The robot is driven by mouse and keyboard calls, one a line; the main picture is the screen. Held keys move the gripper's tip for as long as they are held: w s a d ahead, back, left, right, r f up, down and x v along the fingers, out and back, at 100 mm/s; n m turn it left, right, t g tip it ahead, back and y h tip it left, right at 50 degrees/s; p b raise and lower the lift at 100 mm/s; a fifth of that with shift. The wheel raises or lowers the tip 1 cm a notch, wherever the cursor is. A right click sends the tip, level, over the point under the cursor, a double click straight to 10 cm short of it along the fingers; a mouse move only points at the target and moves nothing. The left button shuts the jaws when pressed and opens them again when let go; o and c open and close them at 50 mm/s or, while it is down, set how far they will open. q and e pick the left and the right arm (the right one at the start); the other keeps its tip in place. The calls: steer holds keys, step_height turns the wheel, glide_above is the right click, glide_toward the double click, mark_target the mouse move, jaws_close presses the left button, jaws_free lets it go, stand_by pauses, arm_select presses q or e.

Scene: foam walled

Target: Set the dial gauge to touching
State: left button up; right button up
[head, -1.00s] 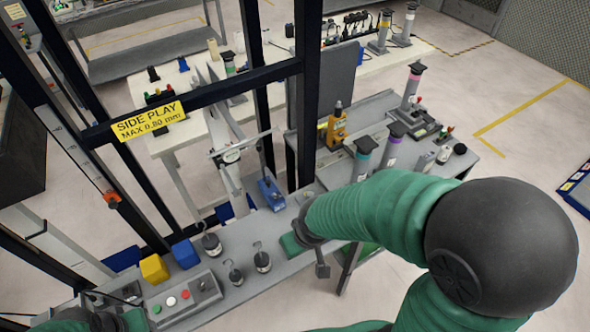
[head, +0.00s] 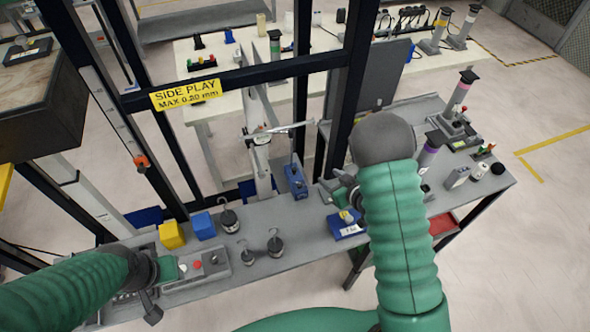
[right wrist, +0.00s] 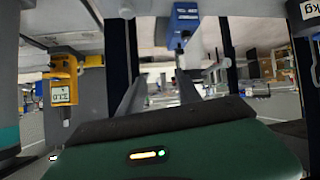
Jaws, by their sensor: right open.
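The dial gauge (head: 262,139) has a small round white face. It hangs on a thin arm from a post on a blue base (head: 295,180) on the bench, beside the dark frame. Whether its tip touches anything is too small to tell. My right gripper (head: 343,190) is right of the blue base, partly hidden by my arm. In the right wrist view my right gripper (right wrist: 160,82) has its fingers apart and empty; the blue base (right wrist: 184,25) shows beyond them, inverted. My left gripper (head: 165,272) is low at the left, over the control box; its fingers are unclear.
Hook weights (head: 229,219) and yellow (head: 172,236) and blue (head: 203,226) blocks stand on the bench left of the blue base. A blue tray (head: 347,231) lies in front of my right gripper. The frame's crossbar carries a yellow sign (head: 186,95).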

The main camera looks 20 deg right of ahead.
step_height(320, 180, down, 2)
steer(key=s+n+y, duration=0.1)
steer(key=s+y, duration=0.1)
steer(key=y, duration=0.1)
steer(key=p, duration=0.2)
glide_toward(296, 170)
steer(key=shift+n+t, duration=0.3)
steer(key=shift+t, duration=0.1)
steer(key=x, duration=0.8)
steer(key=shift+s+a+f, duration=0.1)
steer(key=shift+a+f, duration=0.15)
steer(key=shift+a, duration=0.05)
steer(key=shift+w+d+f+y, duration=0.1)
steer(key=shift+w+f+y, duration=0.05)
steer(key=shift+w+y, duration=0.15)
steer(key=shift+w+d+f, duration=0.15)
steer(key=shift+d, duration=0.1)
steer(key=shift+a, duration=0.45)
steer(key=c, duration=0.6)
jaws_close()
arm_select(q)
steer(key=shift+d+r, duration=0.3)
steer(key=shift+r, duration=0.3)
steer(key=shift+d+r, duration=0.3)
steer(key=shift+r, duration=0.3)
steer(key=shift+d, duration=0.15)
arm_select(e)
steer(key=shift+d, duration=0.2)
